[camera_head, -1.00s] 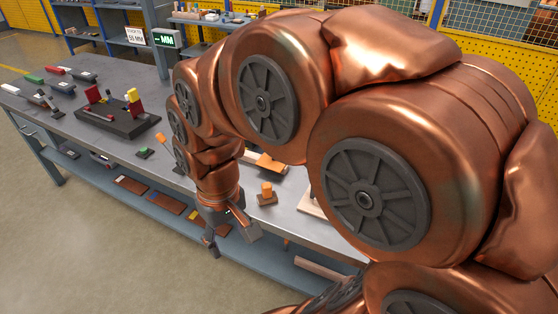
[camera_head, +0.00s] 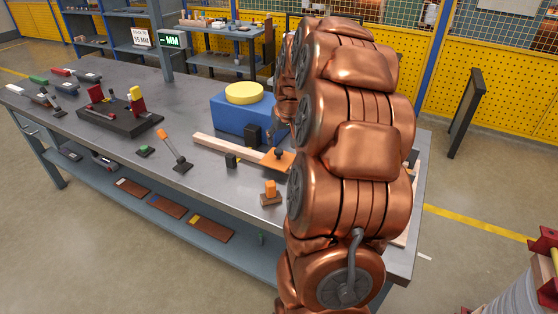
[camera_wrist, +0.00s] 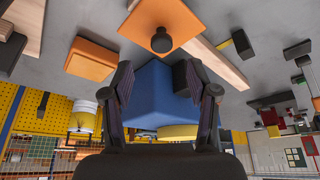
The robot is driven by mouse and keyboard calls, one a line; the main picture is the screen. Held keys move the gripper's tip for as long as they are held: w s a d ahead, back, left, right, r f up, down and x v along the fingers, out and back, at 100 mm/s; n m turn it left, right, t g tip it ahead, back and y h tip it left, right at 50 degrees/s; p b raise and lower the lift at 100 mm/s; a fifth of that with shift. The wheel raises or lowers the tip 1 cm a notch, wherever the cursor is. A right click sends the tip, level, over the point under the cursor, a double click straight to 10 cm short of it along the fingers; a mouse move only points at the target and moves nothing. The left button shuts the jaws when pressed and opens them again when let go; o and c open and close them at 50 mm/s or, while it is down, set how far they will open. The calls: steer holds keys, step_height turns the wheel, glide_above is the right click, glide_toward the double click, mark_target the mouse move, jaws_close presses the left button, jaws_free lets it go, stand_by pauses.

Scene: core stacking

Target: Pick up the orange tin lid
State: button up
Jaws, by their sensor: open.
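The orange tin lid (camera_head: 271,161) is a flat orange square with a dark round knob, near the front right of the bench beside my arm. In the wrist view the lid (camera_wrist: 182,22) is at the top centre, knob showing, beyond my fingertips. My gripper (camera_wrist: 159,68) is open, with nothing between its fingers; the lid is apart from them. In the head view my arm hides the gripper. An orange box (camera_wrist: 91,59) shows left of the lid in the wrist view.
A blue box (camera_head: 228,113) with a yellow round top (camera_head: 244,93) stands behind the lid. A long wooden bar (camera_head: 222,147) lies left of it. An orange block on a brown base (camera_head: 270,194) stands in front. A black stand (camera_head: 116,116) is farther left.

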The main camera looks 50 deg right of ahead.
mark_target(279, 150)
steer(key=shift+p+x, duration=0.75)
steer(key=shift+x, duration=2.9)
steer(key=shift+a, duration=0.15)
jaws_close()
